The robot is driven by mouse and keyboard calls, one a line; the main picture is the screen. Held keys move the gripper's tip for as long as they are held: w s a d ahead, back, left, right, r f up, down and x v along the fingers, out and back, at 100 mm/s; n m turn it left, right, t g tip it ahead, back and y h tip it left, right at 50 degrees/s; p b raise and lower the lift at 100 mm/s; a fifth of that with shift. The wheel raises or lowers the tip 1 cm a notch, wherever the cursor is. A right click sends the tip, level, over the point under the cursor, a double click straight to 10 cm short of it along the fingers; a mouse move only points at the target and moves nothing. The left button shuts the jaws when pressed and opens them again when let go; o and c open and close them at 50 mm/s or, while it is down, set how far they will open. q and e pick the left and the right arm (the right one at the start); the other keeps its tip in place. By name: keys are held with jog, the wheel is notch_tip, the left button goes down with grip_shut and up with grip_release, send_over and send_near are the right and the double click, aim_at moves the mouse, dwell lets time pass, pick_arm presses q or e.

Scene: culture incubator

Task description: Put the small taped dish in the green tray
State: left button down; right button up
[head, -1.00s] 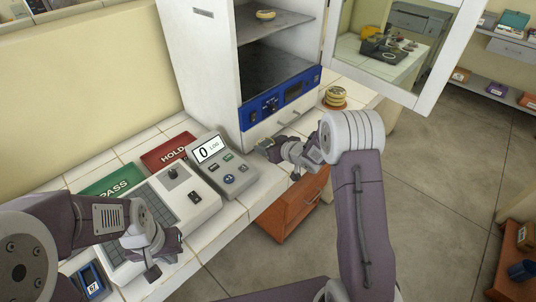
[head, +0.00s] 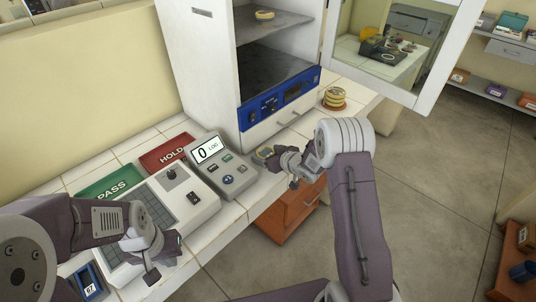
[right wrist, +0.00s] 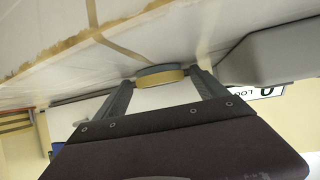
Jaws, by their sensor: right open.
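A small round dish (head: 263,153) with a yellowish side lies on the white tiled counter, right of the grey readout box. The right wrist view shows it (right wrist: 160,77) with a grey-blue band, between the tips of my right gripper (right wrist: 160,83). My right gripper (head: 272,160) is open at counter height, with a finger on either side of the dish; I cannot tell if they touch it. The green tray (head: 110,187) marked PASS lies at the back left of the counter. My left gripper (head: 148,268) hangs over the front left; its jaw gap is unclear.
The grey readout box (head: 222,165) and a white device (head: 185,205) stand between the dish and the green tray. A red HOLD tray (head: 165,153) lies behind them. The open incubator (head: 275,75) stands behind, with a dish stack (head: 334,98) to its right.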

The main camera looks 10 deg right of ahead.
jog(key=shift+r, duration=0.2)
jog(key=shift+s+d+r, duration=0.1)
jog(key=shift+s+r, duration=0.1)
jog(key=p+v, duration=0.1)
jog(key=v, duration=0.9)
jog(key=shift+s+d+r, duration=0.1)
jog(key=shift+s, duration=0.2)
jog(key=shift+s+d+r, duration=0.15)
jog(key=shift+s+d, duration=0.05)
jog(key=shift+s, duration=0.2)
